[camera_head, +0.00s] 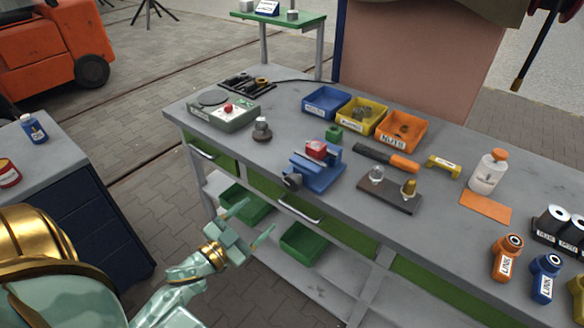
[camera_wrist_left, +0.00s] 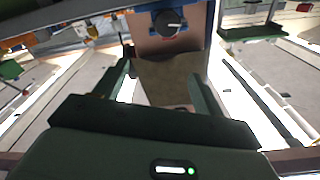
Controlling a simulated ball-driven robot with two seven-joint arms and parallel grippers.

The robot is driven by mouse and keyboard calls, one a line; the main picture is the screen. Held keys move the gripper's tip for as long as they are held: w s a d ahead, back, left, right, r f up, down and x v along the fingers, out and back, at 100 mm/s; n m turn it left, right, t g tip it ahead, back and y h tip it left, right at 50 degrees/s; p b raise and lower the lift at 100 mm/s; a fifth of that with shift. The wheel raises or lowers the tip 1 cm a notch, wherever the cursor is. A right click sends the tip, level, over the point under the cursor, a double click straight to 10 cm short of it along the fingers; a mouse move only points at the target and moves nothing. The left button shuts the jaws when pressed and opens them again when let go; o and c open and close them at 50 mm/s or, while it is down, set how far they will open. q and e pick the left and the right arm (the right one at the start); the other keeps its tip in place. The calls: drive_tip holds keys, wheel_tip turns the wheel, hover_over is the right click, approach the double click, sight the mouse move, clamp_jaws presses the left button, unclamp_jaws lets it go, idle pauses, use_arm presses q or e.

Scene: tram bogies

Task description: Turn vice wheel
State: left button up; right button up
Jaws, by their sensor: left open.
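A blue vice (camera_head: 318,177) stands at the front edge of the grey workbench, with a red block (camera_head: 317,149) at its jaws. Its dark round wheel (camera_head: 292,182) faces out over the front edge. In the left wrist view the wheel (camera_wrist_left: 168,23) shows at the top centre as a dark disc with a pale line across it, beyond the fingertips. My left gripper (camera_head: 251,223) is open and empty, in front of the bench, below and left of the wheel and apart from it. Its two fingers show in the wrist view (camera_wrist_left: 160,75). My right gripper is not in view.
The workbench (camera_head: 220,146) has drawers with handles and a lower shelf holding green bins (camera_head: 303,242). Blue, yellow and orange bins (camera_head: 402,131) stand behind the vice. A dark block with two fittings (camera_head: 390,195) lies right of it. A dark cabinet (camera_head: 80,210) stands left.

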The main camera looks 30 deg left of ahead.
sight(290, 184)
use_arm(q)
drive_tip(key=w+n, duration=0.1)
drive_tip(key=w, duration=0.4)
drive_tip(key=w+f+n+b, duration=0.1)
drive_tip(key=w, duration=0.5)
drive_tip(key=w+y+b, duration=0.1)
drive_tip(key=w, duration=0.5)
drive_tip(key=shift+f+n, duration=0.25)
drive_tip(key=shift+n, duration=0.15)
drive_tip(key=c, duration=1)
